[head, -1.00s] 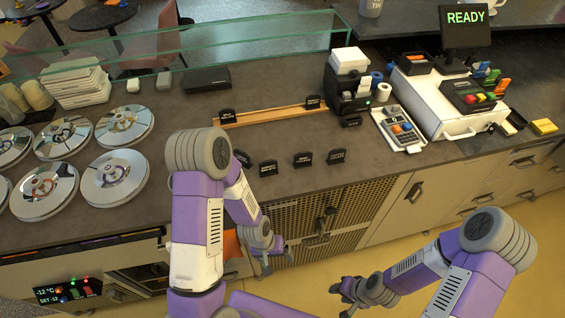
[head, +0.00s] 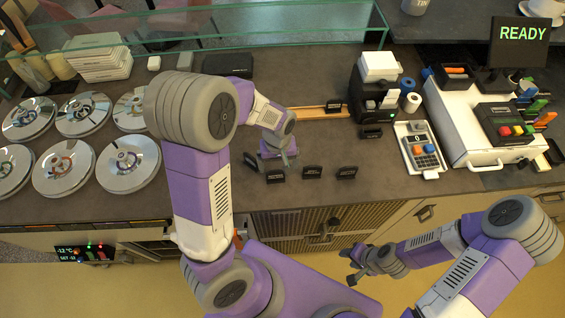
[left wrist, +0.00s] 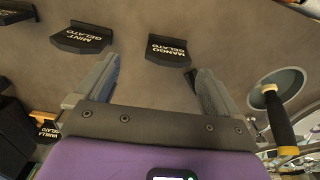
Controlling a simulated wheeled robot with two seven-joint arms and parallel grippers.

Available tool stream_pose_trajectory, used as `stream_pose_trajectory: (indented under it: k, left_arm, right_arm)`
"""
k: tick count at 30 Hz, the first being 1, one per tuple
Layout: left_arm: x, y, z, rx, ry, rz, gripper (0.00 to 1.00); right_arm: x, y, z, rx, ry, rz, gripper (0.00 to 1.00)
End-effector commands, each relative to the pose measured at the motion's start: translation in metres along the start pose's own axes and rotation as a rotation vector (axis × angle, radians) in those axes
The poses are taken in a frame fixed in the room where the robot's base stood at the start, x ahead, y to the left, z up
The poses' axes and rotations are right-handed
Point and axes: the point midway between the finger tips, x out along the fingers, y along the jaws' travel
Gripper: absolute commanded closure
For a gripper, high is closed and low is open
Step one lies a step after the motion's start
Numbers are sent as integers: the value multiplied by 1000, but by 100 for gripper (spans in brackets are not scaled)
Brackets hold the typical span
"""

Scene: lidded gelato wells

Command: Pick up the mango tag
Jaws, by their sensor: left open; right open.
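The mango tag (left wrist: 168,50) is a small black sign lettered "MANGO GELATO", upside down in the left wrist view. It stands on the counter beyond and between my left fingertips, not touched. In the head view it appears to be the black tag (head: 275,177) just in front of the gripper, its lettering too small to read. My left gripper (head: 278,158) is open and empty above the counter; its two fingers also show in the left wrist view (left wrist: 160,80). My right gripper (head: 358,268) is open and empty, low in front of the cabinets.
The mint tag (left wrist: 82,38) stands beside the mango tag. Other black tags (head: 312,172) stand nearby, one turned (head: 251,160). A wooden rail (head: 310,112) lies behind. Round metal lids (head: 65,165) are left; a card reader (head: 420,150) and cash register (head: 480,120) are right.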

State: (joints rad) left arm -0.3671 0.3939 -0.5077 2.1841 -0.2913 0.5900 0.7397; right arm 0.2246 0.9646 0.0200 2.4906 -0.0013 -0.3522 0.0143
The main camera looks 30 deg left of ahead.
Motion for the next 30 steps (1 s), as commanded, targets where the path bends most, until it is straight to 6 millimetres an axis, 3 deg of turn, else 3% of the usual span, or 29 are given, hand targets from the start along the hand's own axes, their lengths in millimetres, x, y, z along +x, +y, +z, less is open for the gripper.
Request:
stream_pose_trajectory:
  k: [15,24,30]
  left_arm:
    - [67,-9,3,2,-4,-3,4]
    - [71,-8,2,2,-1,0,4]
    - [71,-8,2,2,-1,0,35]
  right_arm:
    - [4,2,0,0,0,0,57]
    - [4,2,0,0,0,0,57]
    - [4,2,0,0,0,0,57]
